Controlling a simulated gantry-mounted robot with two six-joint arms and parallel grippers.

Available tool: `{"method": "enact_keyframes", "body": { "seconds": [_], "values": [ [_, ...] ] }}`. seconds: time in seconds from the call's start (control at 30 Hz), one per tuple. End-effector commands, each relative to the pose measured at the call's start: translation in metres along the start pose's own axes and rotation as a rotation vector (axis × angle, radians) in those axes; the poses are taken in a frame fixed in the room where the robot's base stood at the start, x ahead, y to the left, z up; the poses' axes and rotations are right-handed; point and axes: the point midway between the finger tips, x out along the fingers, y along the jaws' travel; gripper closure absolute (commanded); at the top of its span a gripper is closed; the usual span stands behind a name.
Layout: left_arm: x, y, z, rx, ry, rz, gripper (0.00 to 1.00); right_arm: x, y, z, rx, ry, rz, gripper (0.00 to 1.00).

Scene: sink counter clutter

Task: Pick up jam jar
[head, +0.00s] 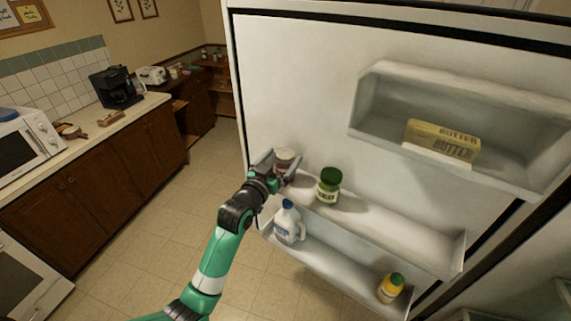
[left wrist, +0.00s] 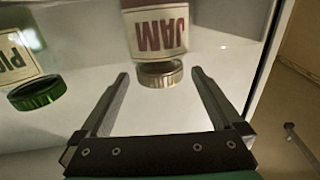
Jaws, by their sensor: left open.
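The jam jar (head: 285,158) stands at the left end of the middle shelf in the fridge door, partly hidden by my left gripper (head: 275,167). In the left wrist view the jam jar (left wrist: 157,35) appears upside down, with a red JAM label and a metal lid. My left gripper (left wrist: 160,85) is open there, its two fingers on either side of the lid's line, and the jar does not look gripped. My right gripper is not in view.
A green-lidded pickle jar (head: 329,186) stands just right of the jam jar; it also shows in the left wrist view (left wrist: 22,65). A milk jug (head: 289,223) and a yellow bottle (head: 390,288) are on the lower shelf (head: 335,277). Butter (head: 442,142) sits in the upper bin.

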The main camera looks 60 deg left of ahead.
Motion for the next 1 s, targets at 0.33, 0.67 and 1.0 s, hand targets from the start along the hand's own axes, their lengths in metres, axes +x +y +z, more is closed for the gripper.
{"method": "enact_keyframes", "body": {
  "seconds": [0.33,0.67,1.0],
  "values": [
    [0.0058,-0.0002,0.0007,0.0,0.0,0.0,0.11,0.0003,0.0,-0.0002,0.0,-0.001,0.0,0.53],
    [0.0056,-0.0001,0.0006,0.0,0.0,0.0,0.7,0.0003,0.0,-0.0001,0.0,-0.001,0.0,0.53],
    [0.0055,-0.0001,-0.001,0.0,0.004,0.0,1.0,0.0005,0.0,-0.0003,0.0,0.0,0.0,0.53]
  ]
}}
